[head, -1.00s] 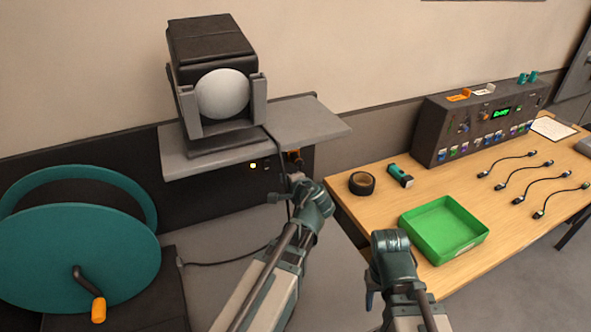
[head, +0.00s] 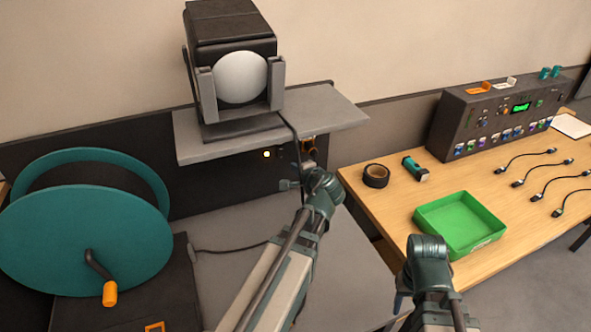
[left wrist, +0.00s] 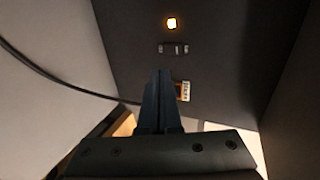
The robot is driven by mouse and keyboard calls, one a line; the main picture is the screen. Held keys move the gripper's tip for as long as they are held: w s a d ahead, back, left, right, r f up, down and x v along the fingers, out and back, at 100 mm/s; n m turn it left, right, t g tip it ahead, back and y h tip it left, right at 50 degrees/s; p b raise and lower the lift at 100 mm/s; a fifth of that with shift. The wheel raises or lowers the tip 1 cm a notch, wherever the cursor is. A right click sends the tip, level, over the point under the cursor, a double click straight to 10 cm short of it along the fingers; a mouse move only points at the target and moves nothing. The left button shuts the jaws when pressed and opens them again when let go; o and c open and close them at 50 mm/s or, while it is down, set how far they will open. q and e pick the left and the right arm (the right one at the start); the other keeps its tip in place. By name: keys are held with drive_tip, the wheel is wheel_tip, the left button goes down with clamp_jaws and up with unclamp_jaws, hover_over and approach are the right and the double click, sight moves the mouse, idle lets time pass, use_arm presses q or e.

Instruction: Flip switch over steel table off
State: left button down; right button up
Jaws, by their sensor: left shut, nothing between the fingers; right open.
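A dark panel (head: 235,180) stands behind a grey table top (head: 235,222), which may be the steel table. A lit amber lamp (head: 267,154) shows on the panel; it also glows in the left wrist view (left wrist: 172,23). A small switch-like fitting (left wrist: 173,48) sits just below the lamp there. My left gripper (head: 287,184) is shut and empty in front of the panel, below and right of the lamp. In the left wrist view its fingertips (left wrist: 159,73) lie below the fitting; contact cannot be told. My right gripper (head: 398,302) is open near the wooden table's front edge.
A grey shelf (head: 335,108) with a spotlight (head: 240,78) overhangs the panel. A black cable hangs near my left gripper. A teal reel (head: 70,245) stands at left. The wooden table (head: 395,205) holds a green tray (head: 462,222), tape (head: 376,176) and a console (head: 450,128).

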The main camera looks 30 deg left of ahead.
sight(281, 151)
use_arm(q)
drive_tip(key=shift+r+b+x, duration=0.2)
drive_tip(key=shift+b+x, duration=0.25)
drive_tip(key=shift+x, duration=1.35)
drive_tip(key=shift+r+b+x, duration=0.15)
drive_tip(key=shift+b+x, duration=0.25)
drive_tip(key=shift+x, duration=1.45)
drive_tip(key=shift+r+b+x, duration=0.2)
drive_tip(key=shift+b+x, duration=0.25)
drive_tip(key=shift+x, duration=1.35)
drive_tip(key=shift+w+a, duration=0.1)
drive_tip(key=shift+w, duration=0.1)
drive_tip(key=shift+w+a+f, duration=0.15)
drive_tip(key=shift+r, duration=0.2)
drive_tip(key=shift+r+p, duration=0.75)
